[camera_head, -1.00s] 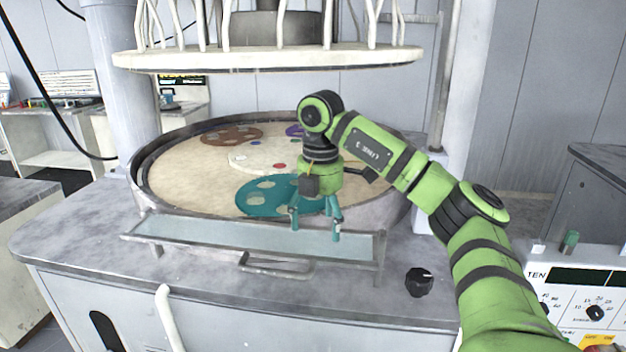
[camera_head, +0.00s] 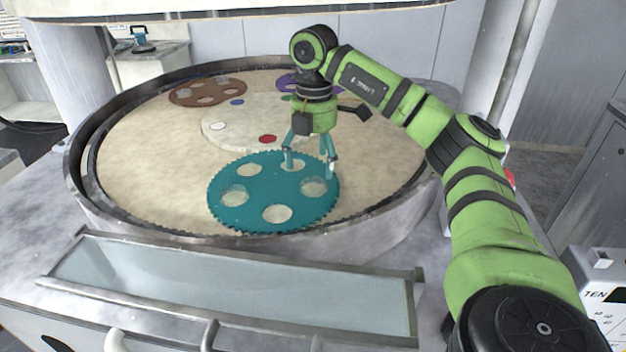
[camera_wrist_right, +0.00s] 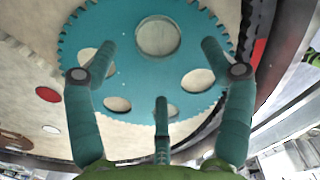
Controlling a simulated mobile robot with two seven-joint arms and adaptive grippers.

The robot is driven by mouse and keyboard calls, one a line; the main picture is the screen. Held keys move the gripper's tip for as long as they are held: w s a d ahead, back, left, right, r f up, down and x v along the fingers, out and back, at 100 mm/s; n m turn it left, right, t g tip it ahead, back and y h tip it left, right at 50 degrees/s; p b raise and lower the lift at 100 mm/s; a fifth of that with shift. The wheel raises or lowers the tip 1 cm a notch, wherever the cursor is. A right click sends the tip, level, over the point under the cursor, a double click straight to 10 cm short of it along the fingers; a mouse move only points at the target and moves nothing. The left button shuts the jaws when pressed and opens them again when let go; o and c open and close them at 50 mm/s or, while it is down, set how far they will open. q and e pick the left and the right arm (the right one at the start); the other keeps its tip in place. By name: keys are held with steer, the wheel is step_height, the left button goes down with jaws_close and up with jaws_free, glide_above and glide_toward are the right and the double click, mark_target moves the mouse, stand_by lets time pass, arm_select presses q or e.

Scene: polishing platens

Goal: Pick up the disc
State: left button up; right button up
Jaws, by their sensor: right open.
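A teal toothed disc (camera_head: 257,190) with several round holes lies flat at the front of the round polishing platen (camera_head: 140,170). It also fills much of the right wrist view (camera_wrist_right: 130,75). Some holes look grey inside; I cannot tell whether separate small discs sit in them. My right gripper (camera_head: 309,166) points down above the disc's back right part, with its teal fingers spread and nothing between them. In the right wrist view the gripper's fingers (camera_wrist_right: 160,78) stand over the disc; whether they touch it is unclear. My left gripper is out of view.
A brown toothed disc (camera_head: 207,92) and a partly hidden purple one (camera_head: 290,82) lie farther back on the platen. A pale central disc (camera_head: 225,128) carries a red spot (camera_head: 268,138). The raised platen rim (camera_head: 80,190) surrounds them. A shallow tray (camera_head: 230,285) runs along the front.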

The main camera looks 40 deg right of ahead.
mark_target(314, 183)
step_height(314, 183, down, 4)
steer(key=shift+f+p, duration=0.25)
steer(key=shift+p, duration=0.75)
steer(key=shift+w+d+f, duration=0.1)
steer(key=shift+f, duration=0.4)
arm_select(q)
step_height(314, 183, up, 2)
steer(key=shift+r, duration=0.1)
arm_select(e)
steer(key=c, duration=1.3)
